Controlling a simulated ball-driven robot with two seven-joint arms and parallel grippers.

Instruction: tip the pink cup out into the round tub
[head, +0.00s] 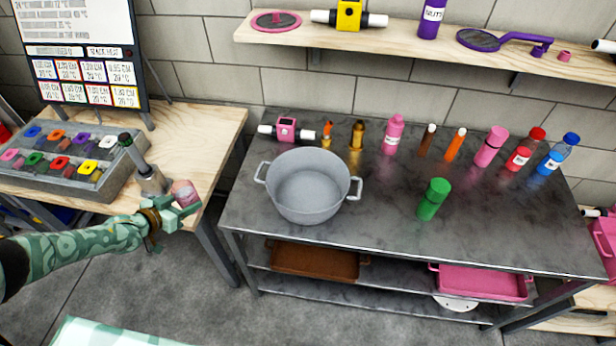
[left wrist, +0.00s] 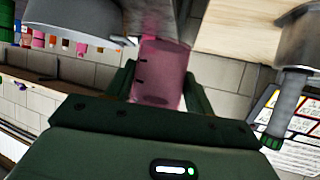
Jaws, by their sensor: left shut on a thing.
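A translucent pink cup (head: 185,192) is held in my left gripper (head: 178,208) near the right edge of the wooden table, to the left of the tub. The left wrist view shows the cup (left wrist: 162,72) between the two dark green fingers, which are shut on it. I cannot tell what is in the cup. The round grey tub (head: 308,187) with two side handles stands on the left part of the metal table, and it looks empty. Part of the tub also shows in the left wrist view (left wrist: 75,15). My right gripper is not in view.
A metal canister with a green-topped handle (head: 150,178) stands beside the cup. A tray of coloured blocks (head: 70,150) is on the wooden table. Several bottles (head: 393,135) line the back of the metal table (head: 385,220).

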